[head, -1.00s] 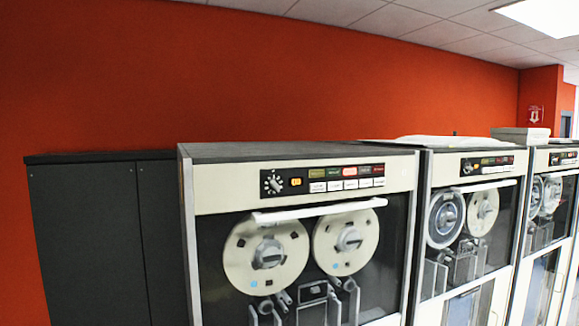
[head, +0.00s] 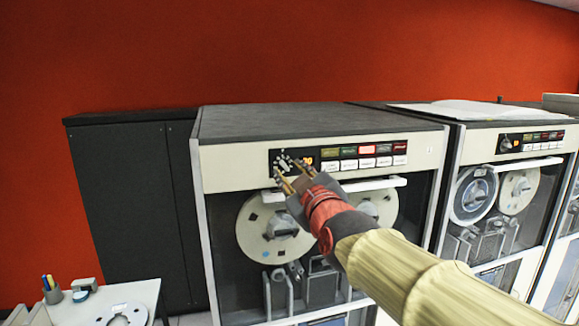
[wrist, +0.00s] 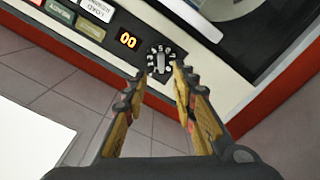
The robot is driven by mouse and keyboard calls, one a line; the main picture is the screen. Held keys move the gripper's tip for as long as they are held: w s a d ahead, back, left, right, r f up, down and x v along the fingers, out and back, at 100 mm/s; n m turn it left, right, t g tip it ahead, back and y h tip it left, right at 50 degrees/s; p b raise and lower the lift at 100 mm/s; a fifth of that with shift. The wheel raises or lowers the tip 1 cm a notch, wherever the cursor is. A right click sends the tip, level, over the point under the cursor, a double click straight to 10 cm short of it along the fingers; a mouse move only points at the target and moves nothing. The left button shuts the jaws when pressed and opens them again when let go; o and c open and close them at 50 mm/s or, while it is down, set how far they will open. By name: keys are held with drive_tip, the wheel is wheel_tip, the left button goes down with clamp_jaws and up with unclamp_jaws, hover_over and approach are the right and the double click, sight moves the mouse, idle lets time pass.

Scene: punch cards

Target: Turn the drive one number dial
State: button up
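The drive one number dial (head: 283,160) is a small dark rotary knob with white numbers around it, on the black control strip of the nearest tape drive (head: 228,170). My gripper (head: 286,168) reaches the strip from the lower right and partly covers the dial's surround. In the wrist view my gripper (wrist: 158,72) is open, with a finger on each side of the dial's line. Contact with the dial cannot be told.
Rows of coloured and white buttons (head: 366,157) sit right of the display. A white handle bar (head: 372,184) and tape reels (head: 272,228) are below the strip. A second drive (head: 512,143) adjoins on the right. A white table (head: 146,291) stands at lower left.

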sight(283, 165)
drive_tip(key=x, duration=0.5)
drive_tip(key=shift+w+a+f, duration=0.1)
drive_tip(key=shift+w+a, duration=0.05)
drive_tip(key=shift+w, duration=0.15)
drive_tip(key=shift+c, duration=1.2)
drive_tip(key=c, duration=0.4)
clamp_jaws()
